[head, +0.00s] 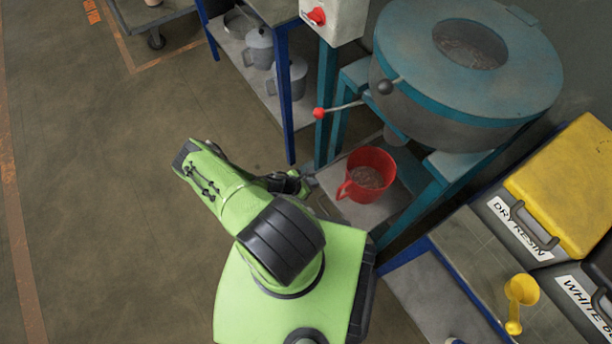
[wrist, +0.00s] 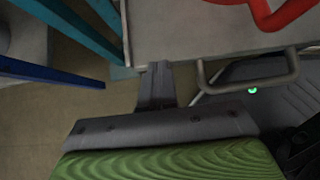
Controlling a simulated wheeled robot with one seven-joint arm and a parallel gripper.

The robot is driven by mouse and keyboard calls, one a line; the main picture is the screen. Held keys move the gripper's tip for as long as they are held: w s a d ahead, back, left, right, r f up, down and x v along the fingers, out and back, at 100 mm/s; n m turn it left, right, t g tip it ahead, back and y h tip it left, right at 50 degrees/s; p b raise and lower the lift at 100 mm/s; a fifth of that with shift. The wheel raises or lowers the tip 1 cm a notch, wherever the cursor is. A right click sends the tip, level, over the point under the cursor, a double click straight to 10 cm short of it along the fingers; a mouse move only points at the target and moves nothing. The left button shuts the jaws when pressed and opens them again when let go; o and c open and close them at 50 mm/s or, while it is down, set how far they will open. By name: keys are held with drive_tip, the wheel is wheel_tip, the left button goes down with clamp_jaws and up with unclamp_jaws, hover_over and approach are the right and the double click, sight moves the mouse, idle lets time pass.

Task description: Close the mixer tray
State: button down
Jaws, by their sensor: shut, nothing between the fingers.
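The mixer tray (head: 355,212) is a grey plate under the mixer (head: 467,75), standing out from between its teal legs. A red jug (head: 371,172) with grainy contents sits on it. In the wrist view the tray (wrist: 185,35) fills the top middle, with part of the red jug's handle (wrist: 278,14) above it. A bent metal handle (wrist: 203,78) is on the tray's near edge. My gripper (wrist: 158,68) is shut and empty, its tips at the near edge, left of the handle; whether they touch is unclear. In the head view my gripper (head: 304,184) is partly hidden by my arm.
A blue-legged table (head: 288,95) with grey pots (head: 260,48) on its shelf stands to the left of the mixer. To the right are a yellow-lidded dry resin bin (head: 567,185) and a yellow scoop (head: 520,298). The floor (head: 110,200) at left is clear.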

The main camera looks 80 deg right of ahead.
sight(330, 176)
drive_tip(key=s+d, duration=0.3)
drive_tip(key=shift+s+d+f, duration=0.1)
drive_tip(key=shift+s+d, duration=0.15)
drive_tip(key=shift+d, duration=0.05)
drive_tip(key=shift+s+d, duration=0.15)
drive_tip(key=shift+d, duration=0.05)
